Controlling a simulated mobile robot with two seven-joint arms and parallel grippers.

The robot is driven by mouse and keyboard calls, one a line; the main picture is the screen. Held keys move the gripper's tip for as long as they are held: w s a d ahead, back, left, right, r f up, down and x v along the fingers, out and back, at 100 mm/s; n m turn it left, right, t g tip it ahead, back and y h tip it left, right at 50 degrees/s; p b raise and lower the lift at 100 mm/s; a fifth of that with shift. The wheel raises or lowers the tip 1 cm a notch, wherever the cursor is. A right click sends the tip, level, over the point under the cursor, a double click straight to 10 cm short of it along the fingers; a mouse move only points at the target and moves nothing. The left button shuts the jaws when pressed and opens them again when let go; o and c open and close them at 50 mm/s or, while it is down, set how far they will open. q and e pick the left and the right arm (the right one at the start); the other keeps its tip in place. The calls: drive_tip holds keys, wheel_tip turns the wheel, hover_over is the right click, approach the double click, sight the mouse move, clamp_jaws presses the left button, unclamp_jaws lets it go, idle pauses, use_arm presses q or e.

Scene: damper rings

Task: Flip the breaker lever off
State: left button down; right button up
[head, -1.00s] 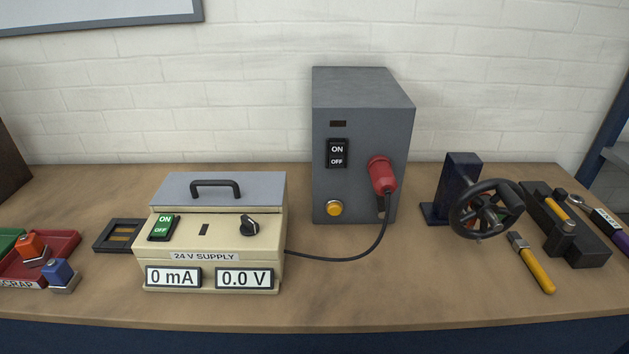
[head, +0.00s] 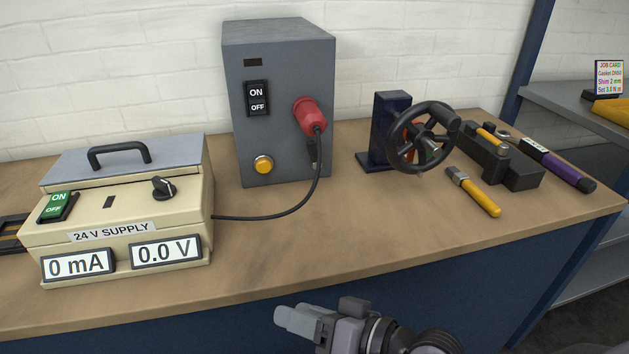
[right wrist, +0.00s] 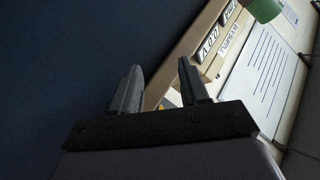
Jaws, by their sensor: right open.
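The grey breaker box (head: 285,120) stands at the back of the bench in the head view. Its black rocker lever (head: 257,98) is marked ON above and OFF below; I cannot tell clearly which way it is tilted. My right gripper (head: 290,318) is low in front of the bench's front edge, below and well apart from the box. In the right wrist view its two dark fingers (right wrist: 158,78) are spread with nothing between them. My left gripper is in neither view.
The 24 V supply (head: 120,222), with its own green switch (head: 56,206), stands left, reading 0 mA and 0.0 V. A red plug (head: 310,116) and cable come off the box. A handwheel (head: 421,138) and yellow-handled brush (head: 474,192) are right. Bench front-centre is clear.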

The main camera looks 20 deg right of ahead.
drive_tip(key=w+d+r+m+t+y, duration=0.1)
drive_tip(key=w+r+m+t, duration=0.4)
drive_tip(key=r, duration=0.3)
drive_tip(key=w+d+r+m+t+y, duration=0.1)
drive_tip(key=w+r+m+t, duration=0.1)
drive_tip(key=r+m+t, duration=0.4)
drive_tip(key=w+d+r+m+h, duration=0.3)
drive_tip(key=w+d+m+h, duration=0.45)
drive_tip(key=m, duration=0.65)
drive_tip(key=m+g+h, duration=0.4)
drive_tip(key=m+h, duration=0.2)
drive_tip(key=m, duration=0.2)
approach(313, 152)
drive_tip(key=shift+w+r, duration=0.35)
drive_tip(key=shift+r, duration=0.4)
drive_tip(key=shift+w+f+m+g, duration=0.3)
drive_tip(key=shift+f, duration=0.2)
drive_tip(key=shift+w+d+b, duration=0.25)
drive_tip(key=shift+w+b, duration=0.05)
drive_tip(key=shift+w, duration=1.4)
drive_tip(key=shift+w+d+b, duration=0.2)
drive_tip(key=shift+w+b, duration=0.05)
drive_tip(key=shift+w, duration=1.45)
drive_tip(key=shift+c, duration=0.3)
clamp_jaws()
